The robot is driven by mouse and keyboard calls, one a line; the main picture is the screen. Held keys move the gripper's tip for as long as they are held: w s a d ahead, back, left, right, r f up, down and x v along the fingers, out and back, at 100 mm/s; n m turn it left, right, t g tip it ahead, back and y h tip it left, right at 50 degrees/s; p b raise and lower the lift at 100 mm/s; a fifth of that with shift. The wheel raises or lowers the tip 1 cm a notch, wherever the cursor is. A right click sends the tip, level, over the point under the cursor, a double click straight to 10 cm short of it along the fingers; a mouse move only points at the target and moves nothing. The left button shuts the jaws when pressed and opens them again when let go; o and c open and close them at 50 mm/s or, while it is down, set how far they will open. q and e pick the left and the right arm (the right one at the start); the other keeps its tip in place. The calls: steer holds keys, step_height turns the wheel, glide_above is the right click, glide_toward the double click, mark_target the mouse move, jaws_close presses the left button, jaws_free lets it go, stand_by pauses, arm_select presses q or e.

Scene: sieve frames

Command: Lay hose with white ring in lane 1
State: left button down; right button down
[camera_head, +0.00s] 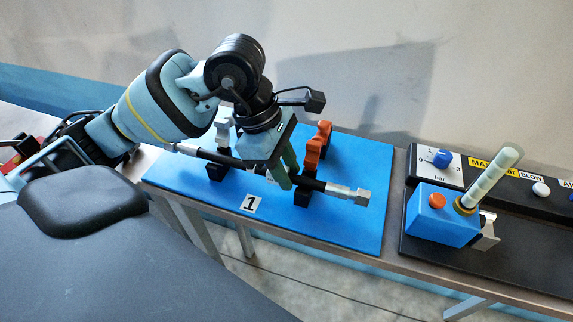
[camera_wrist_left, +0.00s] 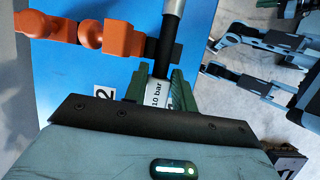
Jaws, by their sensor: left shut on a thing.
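The hose (camera_head: 222,158) is a dark tube with silver end fittings, held nearly level over the blue board (camera_head: 355,232). My left gripper (camera_head: 283,177) is shut on it, its green fingers around the tube. In the left wrist view a white band marked "10 bar" (camera_wrist_left: 157,94) shows between the fingers. The hose passes over two black holders with clamps, one grey (camera_head: 223,127) and one orange (camera_head: 318,144). I cannot tell whether it touches the holders. The lane label "1" (camera_head: 250,203) lies just in front of the hose. My right gripper is not in view.
A black panel to the right carries a blue block (camera_head: 437,222) with an orange button, a pale upright tube (camera_head: 490,178) and a blue knob (camera_head: 442,157). A label "2" (camera_wrist_left: 104,94) shows in the wrist view. The board's front right is bare.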

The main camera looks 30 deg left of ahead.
arm_select(q)
steer(key=shift+f, duration=0.3)
steer(key=c, duration=1.1)
jaws_free()
steer(key=shift+o, duration=0.2)
steer(key=v, duration=0.7)
steer(key=shift+a+r, duration=0.2)
steer(key=shift+r, duration=0.15)
steer(key=shift+s, duration=0.1)
